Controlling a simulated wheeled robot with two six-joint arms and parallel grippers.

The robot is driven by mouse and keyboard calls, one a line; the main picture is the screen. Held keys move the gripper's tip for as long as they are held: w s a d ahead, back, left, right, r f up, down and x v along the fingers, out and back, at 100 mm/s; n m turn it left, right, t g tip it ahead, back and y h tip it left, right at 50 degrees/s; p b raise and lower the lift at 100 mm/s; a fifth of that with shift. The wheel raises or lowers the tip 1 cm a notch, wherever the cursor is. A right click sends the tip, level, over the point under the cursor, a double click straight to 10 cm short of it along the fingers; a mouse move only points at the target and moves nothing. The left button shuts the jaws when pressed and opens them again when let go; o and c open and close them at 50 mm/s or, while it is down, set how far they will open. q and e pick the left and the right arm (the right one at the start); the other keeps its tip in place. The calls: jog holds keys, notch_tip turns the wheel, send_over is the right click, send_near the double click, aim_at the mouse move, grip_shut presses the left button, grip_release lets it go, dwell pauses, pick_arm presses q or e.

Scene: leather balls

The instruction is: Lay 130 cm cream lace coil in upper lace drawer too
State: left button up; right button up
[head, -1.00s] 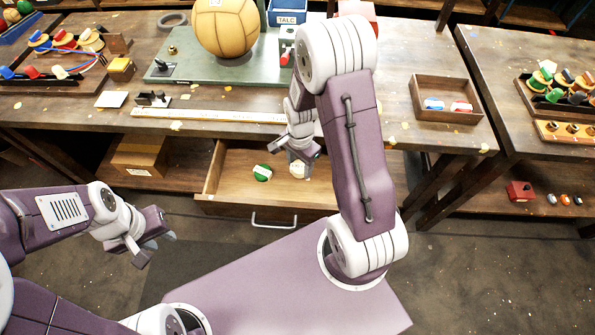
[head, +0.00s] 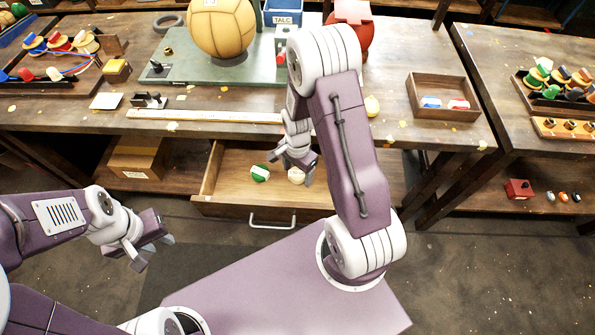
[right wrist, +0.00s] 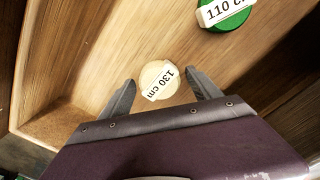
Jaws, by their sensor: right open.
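The cream lace coil (right wrist: 158,80), labelled 130 cm, is in the open upper drawer (head: 225,190). In the head view the coil (head: 296,176) shows partly beside my right gripper (head: 291,168). My right gripper (right wrist: 160,92) is open, with its fingers on either side of the coil and gaps visible to both. The coil appears to rest on the drawer floor. A green coil (right wrist: 226,10) labelled 110 cm lies in the same drawer, left of the cream one in the head view (head: 260,173). My left gripper (head: 153,251) is open and empty, away from the drawer.
The workbench above holds a tan leather ball (head: 222,28) on a green board, a long ruler (head: 205,116) and a wooden tray (head: 443,112). A cardboard box (head: 137,160) sits on the shelf left of the drawer. My right upper arm hides part of the bench.

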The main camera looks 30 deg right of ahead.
aim_at(297, 173)
jog(key=shift+r, duration=0.2)
notch_tip(297, 173, up, 12)
jog(key=p, duration=0.3)
jog(key=s+a+r+n+t, duration=0.1)
jog(key=s+a+r+n, duration=0.2)
jog(key=s+n, duration=0.5)
jog(key=a+n, duration=0.1)
jog(key=n, duration=0.4)
jog(key=shift+s+a+n, duration=0.25)
jog(key=shift+a+n, duration=0.15)
